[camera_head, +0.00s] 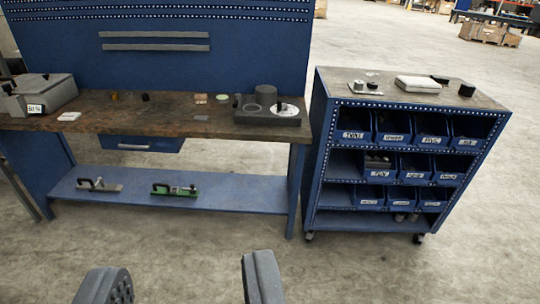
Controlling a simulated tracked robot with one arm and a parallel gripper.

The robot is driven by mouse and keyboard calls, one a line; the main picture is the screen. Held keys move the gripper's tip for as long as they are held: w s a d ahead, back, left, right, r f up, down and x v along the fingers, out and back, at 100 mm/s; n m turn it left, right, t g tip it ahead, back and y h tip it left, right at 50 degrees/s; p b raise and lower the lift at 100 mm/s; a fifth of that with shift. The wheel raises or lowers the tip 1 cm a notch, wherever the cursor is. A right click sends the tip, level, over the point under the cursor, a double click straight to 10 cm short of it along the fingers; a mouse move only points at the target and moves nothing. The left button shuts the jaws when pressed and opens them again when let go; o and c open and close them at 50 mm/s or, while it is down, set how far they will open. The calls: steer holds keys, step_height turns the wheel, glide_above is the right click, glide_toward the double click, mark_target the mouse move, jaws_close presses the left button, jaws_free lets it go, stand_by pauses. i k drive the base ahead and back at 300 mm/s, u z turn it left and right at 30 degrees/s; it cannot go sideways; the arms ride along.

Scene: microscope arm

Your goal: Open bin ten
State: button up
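My gripper (182,268) is open and empty at the bottom of the view, its two dark fingers wide apart above the bare floor. Blue bins (353,136) with white labels fill much of a blue wheeled cart (318,140) to the right, well away from my gripper. The bins stand in three rows. The middle row (380,173) and lower row (369,203) have an empty space at their left. The label words are too small to read surely, so I cannot tell which bin is ten.
A workbench (180,125) with a blue drawer (142,143) stands left of the cart. A green tool (175,190) lies on its lower shelf. A white box (418,84) sits on the cart top. The floor (350,275) in front is clear.

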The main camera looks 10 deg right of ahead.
mark_target(374, 172)
steer(key=z, duration=0.55)
steer(key=i, duration=1.3)
steer(key=z, duration=1.2)
steer(key=i, duration=1.15)
steer(key=z, duration=0.3)
